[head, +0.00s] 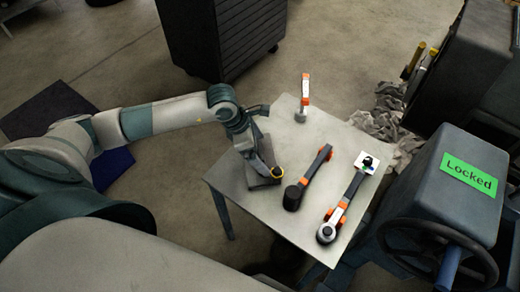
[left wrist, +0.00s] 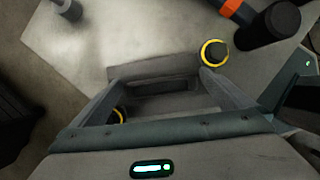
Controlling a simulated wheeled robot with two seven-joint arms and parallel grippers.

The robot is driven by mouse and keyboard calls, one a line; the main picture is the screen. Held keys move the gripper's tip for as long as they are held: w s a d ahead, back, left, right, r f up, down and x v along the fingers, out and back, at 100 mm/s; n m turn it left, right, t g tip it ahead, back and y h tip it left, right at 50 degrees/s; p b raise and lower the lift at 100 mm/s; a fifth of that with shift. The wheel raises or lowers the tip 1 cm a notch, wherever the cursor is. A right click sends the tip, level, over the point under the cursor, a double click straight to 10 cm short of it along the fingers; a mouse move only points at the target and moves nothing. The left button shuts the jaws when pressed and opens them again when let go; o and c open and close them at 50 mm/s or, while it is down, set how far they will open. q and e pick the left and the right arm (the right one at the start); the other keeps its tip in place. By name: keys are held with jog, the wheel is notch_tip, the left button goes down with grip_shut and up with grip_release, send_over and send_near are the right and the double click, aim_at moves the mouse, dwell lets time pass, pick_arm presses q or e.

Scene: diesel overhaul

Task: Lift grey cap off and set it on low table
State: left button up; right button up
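My left gripper (head: 262,165) is low over the near left part of the low grey table (head: 318,135). A flat dark-grey piece, perhaps the grey cap (head: 264,180), lies under it at the table's left edge. In the left wrist view my left gripper (left wrist: 160,80) has its fingers spread wide, with the grey piece (left wrist: 155,72) between and just past the tips. I cannot see clear contact. A dark round knob with a yellow ring (left wrist: 214,53) sits beside the right fingertip; another yellow ring (left wrist: 118,116) is partly hidden by the left finger. My right gripper is not in view.
On the table are an orange-and-grey tool (head: 304,95), a dark tool with a black round end (head: 310,180) and a longer tool with orange bands (head: 342,208). The table's back left is clear.

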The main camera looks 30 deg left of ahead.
pick_arm(q)
jog(key=shift+s+a+r, duration=0.15)
jog(key=shift+a+r, duration=0.05)
jog(key=shift+r, duration=0.25)
jog(key=b+v, duration=0.2)
jog(key=v, duration=1.4)
jog(key=shift+r, duration=0.25)
pick_arm(e)
jog(key=shift+s+d+f+g+h, duration=0.15)
jog(key=shift+s+d+f+g, duration=0.2)
jog(key=shift+d, duration=0.2)
jog(key=shift+s+d+f+g+h, duration=0.15)
jog(key=shift+s+d+f+g, duration=0.05)
jog(key=shift+s+d+g, duration=0.25)
jog(key=shift+a+f, duration=0.1)
jog(key=shift+a, duration=0.2)
pick_arm(q)
jog(key=shift+s+f, duration=0.1)
pick_arm(e)
jog(key=shift+s, duration=0.2)
